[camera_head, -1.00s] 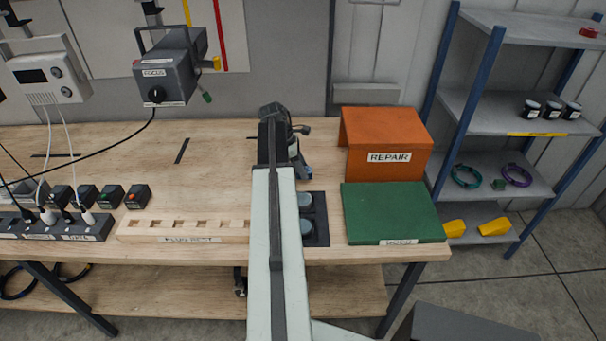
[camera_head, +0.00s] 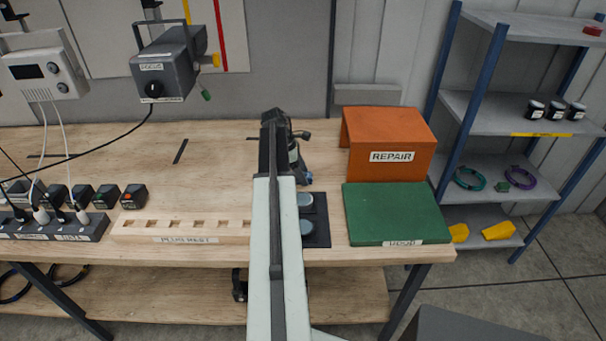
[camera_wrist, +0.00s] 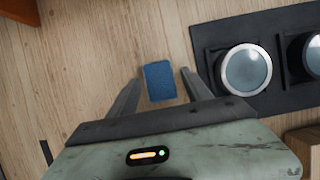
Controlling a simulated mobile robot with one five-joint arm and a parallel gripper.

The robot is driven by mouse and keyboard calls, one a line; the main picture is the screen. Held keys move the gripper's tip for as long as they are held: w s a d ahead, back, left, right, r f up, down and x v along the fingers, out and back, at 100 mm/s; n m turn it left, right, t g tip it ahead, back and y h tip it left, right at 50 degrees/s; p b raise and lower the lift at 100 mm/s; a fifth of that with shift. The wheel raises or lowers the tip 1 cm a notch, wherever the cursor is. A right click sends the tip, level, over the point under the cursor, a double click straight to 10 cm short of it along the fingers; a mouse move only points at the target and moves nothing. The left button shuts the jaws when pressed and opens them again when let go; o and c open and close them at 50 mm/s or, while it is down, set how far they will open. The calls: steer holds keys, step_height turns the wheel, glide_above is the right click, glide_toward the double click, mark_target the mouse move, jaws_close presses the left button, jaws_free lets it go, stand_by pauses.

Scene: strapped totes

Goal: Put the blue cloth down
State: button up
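The blue cloth (camera_wrist: 159,82) is a small folded rectangle in the wrist view, above or on the wooden tabletop; I cannot tell whether it touches the wood. My gripper (camera_wrist: 161,76) has a finger on each side of it, with a gap showing on both sides, so it is open around the cloth. In the head view, a small bit of blue cloth (camera_head: 309,178) shows beside my gripper (camera_head: 296,160), whose fingertips are mostly hidden.
A dark plate with round grey pads (camera_head: 306,228) lies close to the cloth. The orange REPAIR box (camera_head: 390,145) and green board (camera_head: 396,213) stand to the right. A wooden slotted rest (camera_head: 180,231) lies at the left front. The tabletop behind it is largely clear.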

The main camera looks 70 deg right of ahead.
steer(key=shift+r, duration=0.1)
steer(key=shift+r+p, duration=0.25)
steer(key=shift+p, duration=0.1)
steer(key=p+v, duration=1)
steer(key=v, duration=0.1)
steer(key=shift+w+r+p, duration=0.2)
steer(key=shift+r+p, duration=0.1)
steer(key=shift+p, duration=0.1)
steer(key=shift+a, duration=0.1)
